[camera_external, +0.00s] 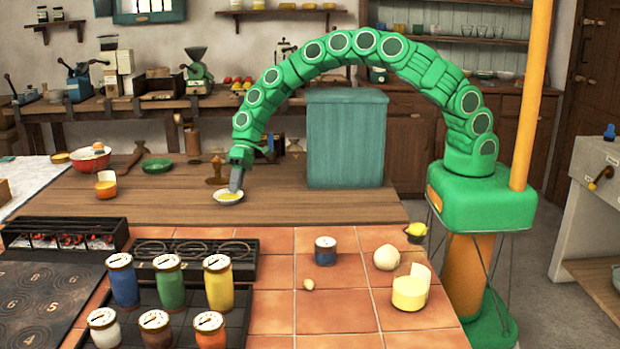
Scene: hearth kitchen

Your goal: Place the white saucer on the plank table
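A small white saucer (224,201) with something yellow in it is at the middle of the front part of the brown plank table (300,206). I cannot tell whether it rests on the planks or is slightly above them. My green arm arches over from the right, and my gripper (236,186) points down at the saucer's back rim. The grey fingertips overlap the rim in the picture. Whether they are open or closed on it is too small to tell.
A teal box (345,140) stands right of my gripper, under the arm's arch. A green dish (157,165), a red bowl (90,158) and an orange cup (106,188) are to the left. Several jars stand on the nearer tiled counter (320,270). Bare planks lie right of the saucer.

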